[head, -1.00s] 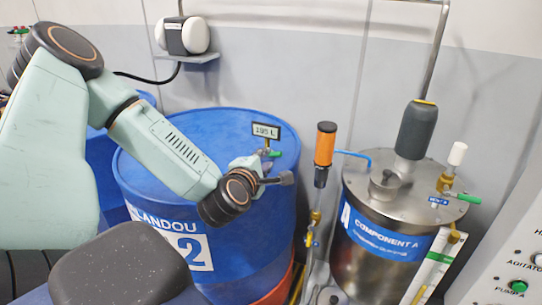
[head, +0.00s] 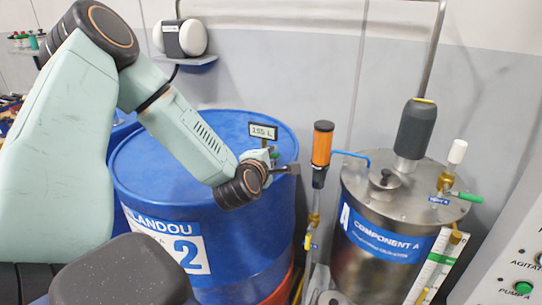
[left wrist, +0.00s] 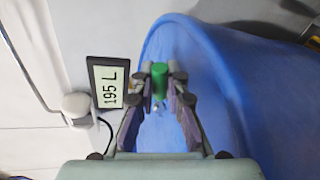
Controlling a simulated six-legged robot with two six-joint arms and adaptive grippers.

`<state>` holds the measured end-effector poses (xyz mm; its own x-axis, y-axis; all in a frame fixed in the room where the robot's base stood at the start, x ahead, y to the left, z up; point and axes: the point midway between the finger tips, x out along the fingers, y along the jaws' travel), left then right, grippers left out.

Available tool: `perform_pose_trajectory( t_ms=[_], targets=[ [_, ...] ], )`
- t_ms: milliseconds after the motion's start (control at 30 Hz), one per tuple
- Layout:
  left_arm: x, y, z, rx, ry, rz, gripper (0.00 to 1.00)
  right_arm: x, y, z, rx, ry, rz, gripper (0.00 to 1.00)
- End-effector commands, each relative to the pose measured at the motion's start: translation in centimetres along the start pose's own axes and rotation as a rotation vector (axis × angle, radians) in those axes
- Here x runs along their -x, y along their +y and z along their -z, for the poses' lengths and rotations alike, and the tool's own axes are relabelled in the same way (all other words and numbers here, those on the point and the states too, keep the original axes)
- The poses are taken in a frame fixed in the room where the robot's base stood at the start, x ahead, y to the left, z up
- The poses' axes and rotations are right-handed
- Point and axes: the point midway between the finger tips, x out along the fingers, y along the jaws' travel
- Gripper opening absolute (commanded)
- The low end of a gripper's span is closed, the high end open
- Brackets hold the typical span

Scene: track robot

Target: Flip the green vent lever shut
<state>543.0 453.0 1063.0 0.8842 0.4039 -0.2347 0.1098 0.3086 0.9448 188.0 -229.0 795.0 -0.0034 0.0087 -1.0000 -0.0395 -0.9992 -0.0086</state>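My left gripper (head: 274,160) is at the far right part of the blue drum's top, just below the level sign. In the left wrist view its two fingers (left wrist: 160,72) stand on either side of a green lever (left wrist: 159,82), with a small pale metal part beneath it. The fingertips are close to the lever; I cannot tell whether they press on it. In the head view only a bit of green shows behind the gripper. A second green lever (head: 470,197) sticks out to the right from a brass valve on the steel tank. My right gripper is out of view.
The blue drum (head: 160,180) has a small level sign (head: 263,131) at its back edge. The steel Component A tank (head: 380,262) stands to the right. An orange-topped tube (head: 322,145) rises between them. A panel with a green button (head: 523,287) is at the lower right.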

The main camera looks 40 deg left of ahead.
Motion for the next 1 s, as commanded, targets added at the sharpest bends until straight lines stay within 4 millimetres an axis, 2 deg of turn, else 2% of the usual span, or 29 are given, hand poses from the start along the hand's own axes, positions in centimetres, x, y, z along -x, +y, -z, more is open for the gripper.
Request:
perform_pose_trajectory(
  t_ms=[333, 700, 1000],
  targets=[
    [0.0, -0.1, 0.1, -0.002, 0.004, 0.001, 0.00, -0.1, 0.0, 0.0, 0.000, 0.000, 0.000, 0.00],
    [-0.2, -1.2, 0.2, -0.261, 0.056, -0.044, 0.00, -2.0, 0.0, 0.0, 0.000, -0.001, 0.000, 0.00],
    [-0.1, -1.1, 0.3, -0.278, 0.062, -0.045, 0.00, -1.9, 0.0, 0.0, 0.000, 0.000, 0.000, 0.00]
  ],
)
